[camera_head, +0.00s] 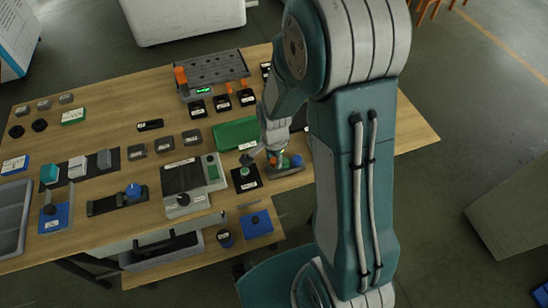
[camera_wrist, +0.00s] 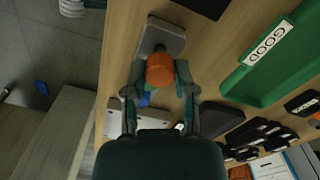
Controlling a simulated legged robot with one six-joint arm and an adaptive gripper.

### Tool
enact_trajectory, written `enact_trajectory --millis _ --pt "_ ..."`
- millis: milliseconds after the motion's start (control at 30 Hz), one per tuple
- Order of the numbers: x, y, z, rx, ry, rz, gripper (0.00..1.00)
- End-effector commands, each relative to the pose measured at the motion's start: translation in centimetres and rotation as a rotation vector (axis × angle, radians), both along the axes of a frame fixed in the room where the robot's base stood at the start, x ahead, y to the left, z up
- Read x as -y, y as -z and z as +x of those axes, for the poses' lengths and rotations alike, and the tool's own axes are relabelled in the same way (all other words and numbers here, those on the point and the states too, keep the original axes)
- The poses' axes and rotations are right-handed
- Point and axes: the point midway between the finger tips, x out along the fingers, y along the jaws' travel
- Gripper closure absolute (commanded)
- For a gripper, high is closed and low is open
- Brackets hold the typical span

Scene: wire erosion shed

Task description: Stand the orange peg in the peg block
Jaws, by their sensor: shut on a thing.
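My gripper (camera_head: 273,153) is low at the right part of the workbench, and in the wrist view its two fingers (camera_wrist: 160,85) are closed on the orange peg (camera_wrist: 160,70). The peg's round top faces the wrist camera; in the head view the peg (camera_head: 272,160) shows only as a small orange patch by the fingers. The grey peg block (camera_wrist: 167,33) lies beneath and beyond the peg, with a dark hole near the peg. In the head view the block (camera_head: 287,171) carries a blue piece (camera_head: 296,161). The peg's lower end is hidden, so I cannot tell whether it is in a hole.
A green tray (camera_head: 236,134) marked GOOD (camera_wrist: 268,43) lies close behind the block. A black pad with a green button (camera_head: 244,172) is left of it. A grey rack (camera_head: 213,73) stands at the back. The bench's right end is mostly clear.

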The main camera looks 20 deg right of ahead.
Motion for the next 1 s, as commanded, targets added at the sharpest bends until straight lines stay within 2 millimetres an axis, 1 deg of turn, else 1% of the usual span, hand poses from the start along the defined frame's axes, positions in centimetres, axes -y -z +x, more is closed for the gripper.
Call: enact_trajectory --millis 1000 --pt "0.0 1.3 0.0 -0.001 0.0 0.0 0.96"
